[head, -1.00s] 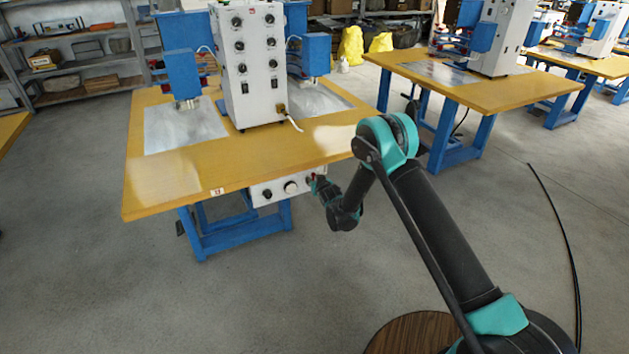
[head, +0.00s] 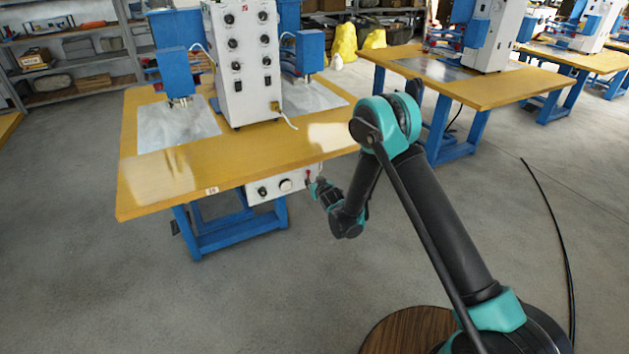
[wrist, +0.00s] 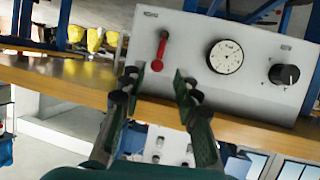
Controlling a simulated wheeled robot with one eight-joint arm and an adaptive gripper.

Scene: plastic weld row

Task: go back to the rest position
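My gripper (wrist: 158,88) is open and empty in the wrist view, with its two dark fingers spread apart. A pale control box (wrist: 215,65) is in front of the fingers, with a red lever (wrist: 160,50), a round dial (wrist: 226,56) and a black knob (wrist: 285,74). The lever shows just beyond the gap between the fingertips, and nothing is held. In the head view the control box (head: 272,188) hangs under the table's front edge, and my arm is bent down with its end just right of the box. The fingers are too small to judge there.
The yellow-topped table (head: 225,168) carries a white welding machine (head: 243,75) with blue heads. A second table (head: 480,92) stands at the back right. A black cable (head: 553,215) lies on the floor at right. The grey floor in front is clear.

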